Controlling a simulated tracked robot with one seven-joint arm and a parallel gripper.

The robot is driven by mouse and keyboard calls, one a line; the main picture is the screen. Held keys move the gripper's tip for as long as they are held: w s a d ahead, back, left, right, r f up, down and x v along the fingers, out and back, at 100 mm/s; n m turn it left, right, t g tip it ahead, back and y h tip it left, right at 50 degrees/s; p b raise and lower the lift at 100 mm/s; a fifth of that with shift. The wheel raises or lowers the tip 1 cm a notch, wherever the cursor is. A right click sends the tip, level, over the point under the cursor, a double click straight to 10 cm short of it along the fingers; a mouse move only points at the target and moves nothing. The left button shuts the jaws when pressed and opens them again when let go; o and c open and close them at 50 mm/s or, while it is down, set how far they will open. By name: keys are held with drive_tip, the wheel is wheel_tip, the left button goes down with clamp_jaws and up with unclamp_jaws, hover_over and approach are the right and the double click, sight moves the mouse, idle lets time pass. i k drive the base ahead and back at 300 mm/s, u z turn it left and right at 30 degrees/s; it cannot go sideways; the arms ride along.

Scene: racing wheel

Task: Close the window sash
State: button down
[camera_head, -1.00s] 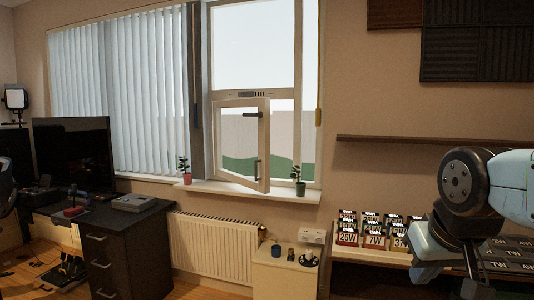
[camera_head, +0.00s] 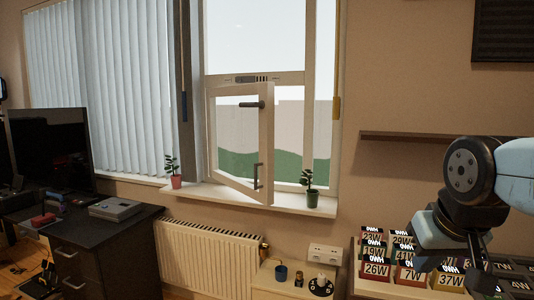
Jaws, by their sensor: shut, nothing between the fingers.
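The white window sash (camera_head: 266,142) stands ajar, swung into the room on its left side hinges, with its free right edge toward me. The white window frame (camera_head: 309,130) around the opening shows a gap to the right of the sash. My gripper (camera_head: 482,290) is at the lower right, pointing down in front of the number plates, well apart from the sash. It looks shut and empty; its fingertips are small and dark.
A potted plant (camera_head: 311,188) stands on the sill right of the sash, and another (camera_head: 174,172) stands at left. Below are a radiator (camera_head: 208,258) and a low cabinet (camera_head: 300,293) with small items. A dark desk (camera_head: 110,240) is at left, a wall shelf (camera_head: 410,138) at right.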

sight(264, 194)
drive_tip(key=z, duration=0.1)
drive_tip(key=i, duration=0.6)
drive_tip(key=u, duration=1.1)
drive_tip(key=i, duration=0.5)
drive_tip(key=z, duration=1.35)
